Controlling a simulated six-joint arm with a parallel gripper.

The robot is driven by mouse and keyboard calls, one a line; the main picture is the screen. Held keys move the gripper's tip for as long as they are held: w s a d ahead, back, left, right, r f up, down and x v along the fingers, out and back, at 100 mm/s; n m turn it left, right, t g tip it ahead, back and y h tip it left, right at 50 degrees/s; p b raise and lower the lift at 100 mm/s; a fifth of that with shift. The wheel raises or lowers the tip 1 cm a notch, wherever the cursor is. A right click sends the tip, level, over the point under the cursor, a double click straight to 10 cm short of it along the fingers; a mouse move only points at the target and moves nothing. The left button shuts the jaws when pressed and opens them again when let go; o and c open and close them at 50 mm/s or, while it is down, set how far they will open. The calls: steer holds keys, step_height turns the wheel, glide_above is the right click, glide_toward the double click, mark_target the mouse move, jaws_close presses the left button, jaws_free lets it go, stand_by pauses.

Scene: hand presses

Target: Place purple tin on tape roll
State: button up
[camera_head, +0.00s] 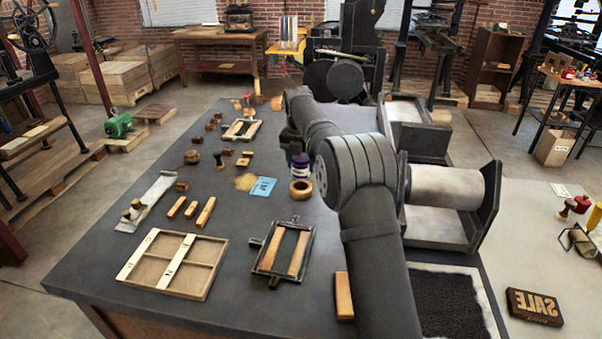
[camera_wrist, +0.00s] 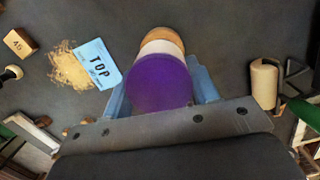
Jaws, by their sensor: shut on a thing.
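The purple tin (camera_head: 299,172) is upright, with a pale band on its side. It also shows in the wrist view, where its purple top (camera_wrist: 158,83) faces the camera. My gripper (camera_wrist: 161,88) is shut on it, a pale blue finger on each side. The tape roll (camera_head: 301,191) is a tan ring lying on the dark bench, just in front of and below the tin in the head view. In the wrist view the tape roll (camera_wrist: 161,35) shows beyond the tin, which hides much of it. I cannot tell whether the tin touches it.
A blue TOP card (camera_head: 262,187) and a tan grainy pile (camera_head: 245,182) lie just left of the roll. Small wooden blocks and a dark frame (camera_head: 283,250) stand around it. A press with a pale roller (camera_head: 445,187) is on the right.

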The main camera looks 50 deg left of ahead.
mark_target(301, 172)
steer(key=shift+f, duration=1.9)
steer(key=o, duration=1.1)
steer(key=shift+f, duration=0.15)
steer(key=r, duration=0.8)
steer(key=s+d+r, duration=0.1)
steer(key=r, duration=0.3)
steer(key=shift+s+r, duration=0.1)
